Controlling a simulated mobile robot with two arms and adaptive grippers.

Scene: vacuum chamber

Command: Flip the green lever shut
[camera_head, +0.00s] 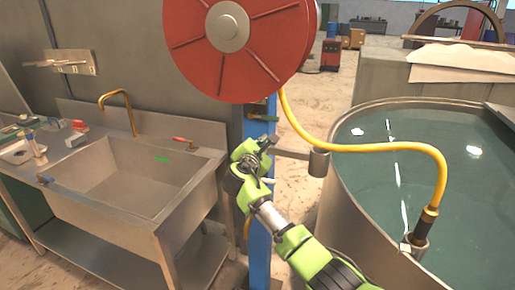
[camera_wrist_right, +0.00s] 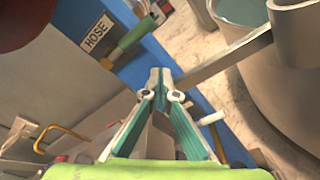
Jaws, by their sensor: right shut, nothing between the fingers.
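The green lever (camera_wrist_right: 131,40) shows in the right wrist view beside the HOSE label on the blue post. It lies slanted across the blue face, with a brass-coloured part at its lower left end. In the head view a small green piece (camera_head: 263,118) shows on the post just above my right gripper (camera_head: 268,145). In the right wrist view the fingertips of my right gripper (camera_wrist_right: 160,76) are together, with nothing between them. They are just below the lever in the picture and look apart from it. My left gripper is not in view.
A metal arm with a cup-like holder (camera_head: 318,161) juts right from the blue post (camera_head: 259,255), close to my gripper. A red hose reel (camera_head: 190,60) hangs above. Its yellow hose (camera_head: 385,149) runs to the water tank (camera_head: 345,215). A steel sink (camera_head: 120,205) stands left.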

